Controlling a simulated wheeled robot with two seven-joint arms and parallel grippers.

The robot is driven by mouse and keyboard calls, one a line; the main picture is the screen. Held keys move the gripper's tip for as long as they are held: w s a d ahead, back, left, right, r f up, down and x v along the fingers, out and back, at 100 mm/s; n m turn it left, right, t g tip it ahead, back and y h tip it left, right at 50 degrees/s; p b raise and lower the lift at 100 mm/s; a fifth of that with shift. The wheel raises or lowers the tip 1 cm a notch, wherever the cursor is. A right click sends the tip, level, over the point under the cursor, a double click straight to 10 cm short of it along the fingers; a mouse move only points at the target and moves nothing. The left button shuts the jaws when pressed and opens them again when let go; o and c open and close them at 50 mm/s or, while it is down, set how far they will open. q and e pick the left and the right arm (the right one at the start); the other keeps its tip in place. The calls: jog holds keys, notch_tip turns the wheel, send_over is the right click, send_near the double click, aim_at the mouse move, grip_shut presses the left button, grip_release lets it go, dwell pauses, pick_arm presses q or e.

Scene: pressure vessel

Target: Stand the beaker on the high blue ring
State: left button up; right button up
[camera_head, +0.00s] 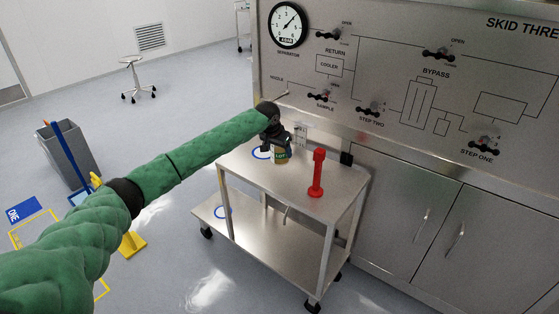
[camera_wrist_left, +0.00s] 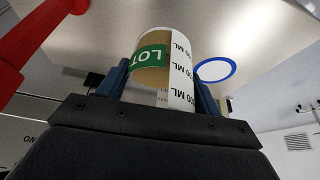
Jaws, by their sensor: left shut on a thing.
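The beaker (camera_head: 282,157), with a green "LOT" label and a volume scale, is at the far part of the cart top in the head view. My left gripper (camera_head: 277,146) is shut on it; the wrist view shows the beaker (camera_wrist_left: 152,75) between the two blue fingers. The high blue ring (camera_head: 260,154) is marked on the cart top, just left of the beaker and partly hidden by my gripper. In the wrist view the ring (camera_wrist_left: 215,69) lies to the right, clear of the beaker. I cannot tell whether the beaker touches the top. My right gripper is not in view.
A red upright object (camera_head: 317,175) stands on the cart top (camera_head: 290,190), right of the beaker. The steel panel (camera_head: 400,90) with valves and gauge rises behind the cart.

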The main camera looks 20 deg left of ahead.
pick_arm(q)
jog(key=shift+r, duration=0.55)
jog(key=shift+s+a+n, duration=0.3)
jog(key=shift+n, duration=0.3)
jog(key=shift+s+r+n+y, duration=0.1)
jog(key=shift+s+n+y, duration=0.15)
jog(key=shift+n+y, duration=0.05)
jog(key=s+d+r+n, duration=0.1)
jog(key=s+d+r, duration=0.45)
jog(key=r, duration=0.45)
jog(key=s+d+r, duration=0.1)
jog(key=s+d, duration=0.1)
jog(key=s, duration=0.8)
jog(key=s+f, duration=1.7)
jog(key=s, duration=0.1)
jog(key=shift+s+d+f+n+y, duration=0.15)
jog(key=shift+d+f+n+y, duration=0.05)
jog(key=shift+d+n+y, duration=0.1)
